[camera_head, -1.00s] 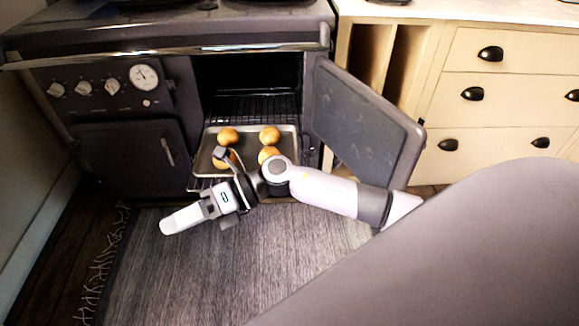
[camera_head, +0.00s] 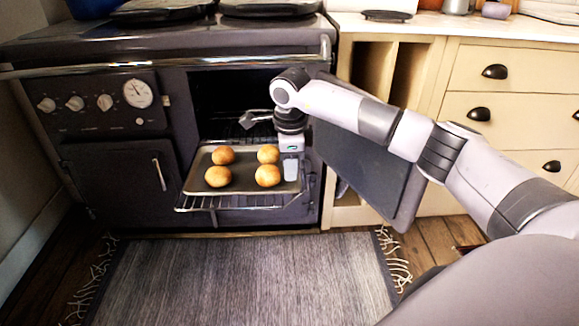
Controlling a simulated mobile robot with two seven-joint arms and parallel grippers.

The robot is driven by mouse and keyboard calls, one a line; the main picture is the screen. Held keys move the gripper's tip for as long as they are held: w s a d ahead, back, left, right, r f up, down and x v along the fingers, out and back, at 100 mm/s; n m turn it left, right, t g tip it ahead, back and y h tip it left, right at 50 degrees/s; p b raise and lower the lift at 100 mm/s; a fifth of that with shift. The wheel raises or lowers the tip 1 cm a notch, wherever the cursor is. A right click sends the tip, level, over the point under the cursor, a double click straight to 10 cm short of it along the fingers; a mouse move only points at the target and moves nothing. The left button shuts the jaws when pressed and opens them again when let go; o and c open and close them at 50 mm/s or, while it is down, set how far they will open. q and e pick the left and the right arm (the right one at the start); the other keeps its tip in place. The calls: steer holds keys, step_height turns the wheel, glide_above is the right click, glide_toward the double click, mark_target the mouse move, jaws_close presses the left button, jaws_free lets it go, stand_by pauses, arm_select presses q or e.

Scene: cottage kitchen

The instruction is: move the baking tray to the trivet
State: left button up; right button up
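The baking tray (camera_head: 242,174) is a shallow metal tray with several round golden rolls on it. It lies on a wire rack that sticks out of the open oven. My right gripper (camera_head: 291,178) points down at the tray's right edge, with its fingers close to the rim. I cannot tell whether it touches the rim, or whether its fingers are open or closed. A low, dark, round thing on the counter at the top, right of the stove, looks like the trivet (camera_head: 388,15). My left gripper is out of view.
The open oven door (camera_head: 365,165) stands to the right of the rack, under my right arm. Covered hotplates (camera_head: 270,8) are on the stove top. Pale drawers (camera_head: 505,110) are at the right. A grey rug (camera_head: 240,280) covers the clear floor in front.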

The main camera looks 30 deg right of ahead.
mark_target(289, 190)
steer(key=f, duration=0.2)
steer(key=f+b, duration=0.1)
steer(key=f, duration=0.1)
steer(key=f+b, duration=0.1)
steer(key=f, duration=0.1)
steer(key=shift+w+d, duration=0.1)
steer(key=shift+w, duration=0.2)
steer(key=shift+w+f, duration=0.1)
steer(key=shift+f, duration=0.5)
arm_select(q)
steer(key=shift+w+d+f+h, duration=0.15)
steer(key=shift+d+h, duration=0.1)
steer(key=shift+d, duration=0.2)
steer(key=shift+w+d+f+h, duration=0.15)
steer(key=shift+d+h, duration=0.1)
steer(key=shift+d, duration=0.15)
arm_select(e)
jaws_close()
